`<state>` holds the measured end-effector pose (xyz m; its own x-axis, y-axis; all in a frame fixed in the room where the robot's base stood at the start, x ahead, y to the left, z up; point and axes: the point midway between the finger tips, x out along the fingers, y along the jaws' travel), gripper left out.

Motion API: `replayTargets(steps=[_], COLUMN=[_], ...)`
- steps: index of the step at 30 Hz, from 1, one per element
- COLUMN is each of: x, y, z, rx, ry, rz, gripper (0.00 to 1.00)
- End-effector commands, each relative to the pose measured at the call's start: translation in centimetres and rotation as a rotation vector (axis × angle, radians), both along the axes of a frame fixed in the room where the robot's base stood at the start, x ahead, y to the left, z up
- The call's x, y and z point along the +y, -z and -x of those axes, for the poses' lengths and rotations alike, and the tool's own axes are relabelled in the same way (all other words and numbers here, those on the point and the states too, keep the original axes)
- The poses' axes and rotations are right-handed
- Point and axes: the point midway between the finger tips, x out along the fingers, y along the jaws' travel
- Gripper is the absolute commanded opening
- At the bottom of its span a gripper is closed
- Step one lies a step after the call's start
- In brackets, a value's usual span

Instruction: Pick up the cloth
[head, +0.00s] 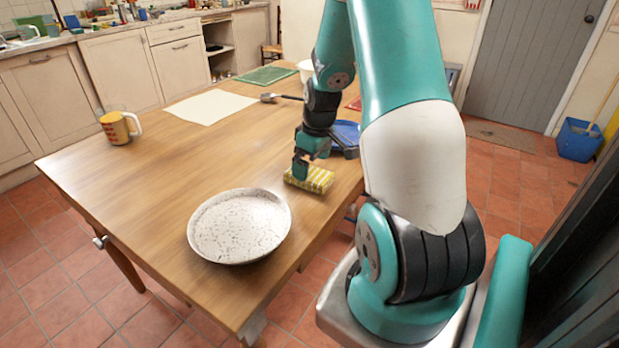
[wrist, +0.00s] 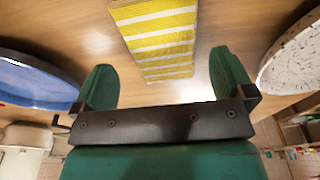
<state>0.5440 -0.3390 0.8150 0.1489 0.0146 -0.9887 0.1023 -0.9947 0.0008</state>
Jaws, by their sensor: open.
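A yellow and white striped cloth (head: 311,179), folded into a block shape, lies on the wooden table near its right edge. In the wrist view the striped cloth (wrist: 160,38) shows at the top centre, ahead of and between the fingers. My gripper (head: 301,168) is above and close to the cloth in the head view. In the wrist view my gripper (wrist: 165,82) is open, with its two green fingers apart and nothing between the tips. Whether a finger touches the cloth cannot be told.
A speckled white plate (head: 240,226) lies in front of the cloth, and a blue dish (head: 346,133) lies behind it, both close to my gripper. A yellow mug (head: 119,128) and a pale sheet (head: 211,107) are farther off. The table's left middle is clear.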

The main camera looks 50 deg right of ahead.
Motion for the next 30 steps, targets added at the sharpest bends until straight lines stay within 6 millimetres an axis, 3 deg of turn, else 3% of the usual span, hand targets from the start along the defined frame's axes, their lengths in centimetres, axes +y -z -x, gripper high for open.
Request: replayTargets(steps=[6,15,22,30], x=[0.3,0.2,0.3,0.2], y=[3.3,3.7,3.6,3.6], z=[-0.4,-0.5,-0.5,-0.6], rx=[0.002,0.000,0.000,0.000], ry=[0.000,0.000,0.000,0.000], rz=[-0.002,0.000,-0.001,0.000], gripper=[1.00,1.00,0.47,0.46])
